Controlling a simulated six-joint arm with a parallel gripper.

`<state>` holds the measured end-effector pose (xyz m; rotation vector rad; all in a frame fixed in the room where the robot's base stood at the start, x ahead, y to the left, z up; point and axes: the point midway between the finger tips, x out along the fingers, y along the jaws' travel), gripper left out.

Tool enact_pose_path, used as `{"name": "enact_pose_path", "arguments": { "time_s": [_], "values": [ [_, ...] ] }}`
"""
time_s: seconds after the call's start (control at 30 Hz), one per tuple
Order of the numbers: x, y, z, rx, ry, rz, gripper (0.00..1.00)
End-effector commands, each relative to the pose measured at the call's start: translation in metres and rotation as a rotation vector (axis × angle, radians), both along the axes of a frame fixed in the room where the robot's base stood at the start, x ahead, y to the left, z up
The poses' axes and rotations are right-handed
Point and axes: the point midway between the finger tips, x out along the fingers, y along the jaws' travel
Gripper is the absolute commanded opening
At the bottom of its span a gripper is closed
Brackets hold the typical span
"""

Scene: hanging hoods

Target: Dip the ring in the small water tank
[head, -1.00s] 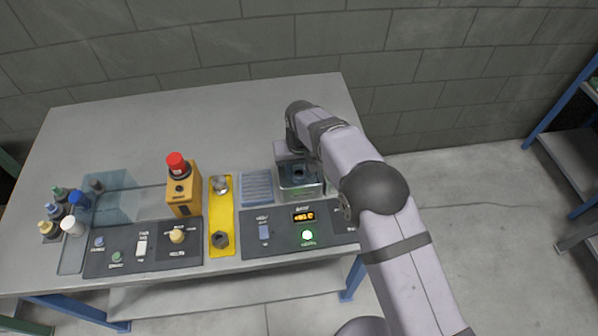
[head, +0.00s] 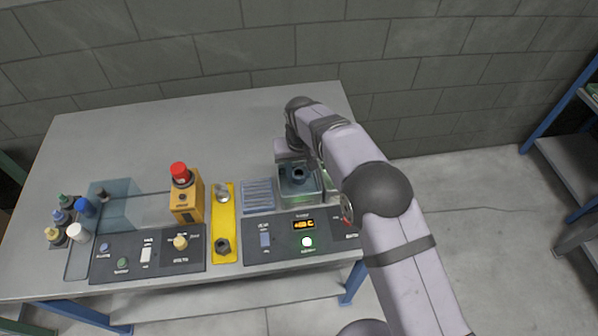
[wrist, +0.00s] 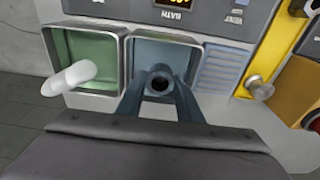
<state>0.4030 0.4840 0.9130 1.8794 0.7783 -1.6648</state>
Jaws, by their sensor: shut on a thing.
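My gripper (wrist: 160,108) is shut on a dark ring (wrist: 159,84), which sits between the two fingertips. In the wrist view the ring is over the opening of a metal-walled tank with bluish contents (wrist: 192,48). I cannot tell whether the ring touches the liquid. A second metal-walled tank with green contents (wrist: 92,46) stands beside it. In the head view the ring (head: 299,174) shows over the tank area (head: 312,199) at the table's right end, and my arm hides part of that area.
A blue ribbed rack (head: 258,196) and a yellow plate (head: 233,206) adjoin the tanks. A control panel (head: 284,245) lies in front. A white rounded rod (wrist: 68,79) juts over the green tank. Farther left are an orange box with a red button (head: 186,203), a clear tank (head: 118,208) and several bottles.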

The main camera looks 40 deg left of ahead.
Motion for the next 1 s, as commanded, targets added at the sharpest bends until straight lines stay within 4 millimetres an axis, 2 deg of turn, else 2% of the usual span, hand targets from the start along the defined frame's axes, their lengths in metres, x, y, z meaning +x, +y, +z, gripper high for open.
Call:
{"name": "enact_pose_path", "arguments": {
  "time_s": [0.5, 1.0],
  "values": [
    [0.000, 0.000, 0.035, 0.001, -0.001, 0.000, 0.10],
    [0.000, 0.000, 0.037, 0.001, -0.001, 0.000, 0.10]
  ]
}}
